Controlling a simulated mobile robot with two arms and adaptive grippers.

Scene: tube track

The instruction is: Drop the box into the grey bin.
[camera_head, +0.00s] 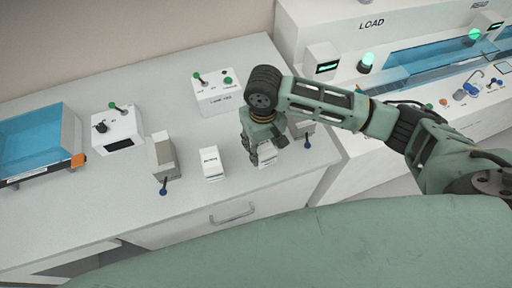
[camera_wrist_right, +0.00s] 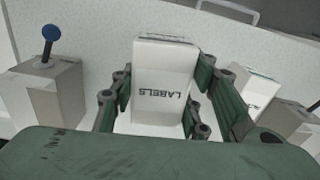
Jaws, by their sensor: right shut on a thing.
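A small white box marked LABELS (camera_wrist_right: 163,85) is held between the two fingers of my right gripper (camera_wrist_right: 160,105) in the wrist view. In the head view the right gripper (camera_head: 265,148) points down over the worktop, with the box (camera_head: 267,154) partly hidden by its fingers. I cannot tell whether the box touches the worktop. I cannot make out a grey bin in either view. My left gripper is not in view.
A second white box (camera_head: 211,163) stands to the left, near a grey block with a blue-knobbed lever (camera_head: 162,155). A similar block (camera_head: 302,128) is close on the right. White switch boxes (camera_head: 216,93) stand behind. A blue-topped unit (camera_head: 35,140) is far left.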

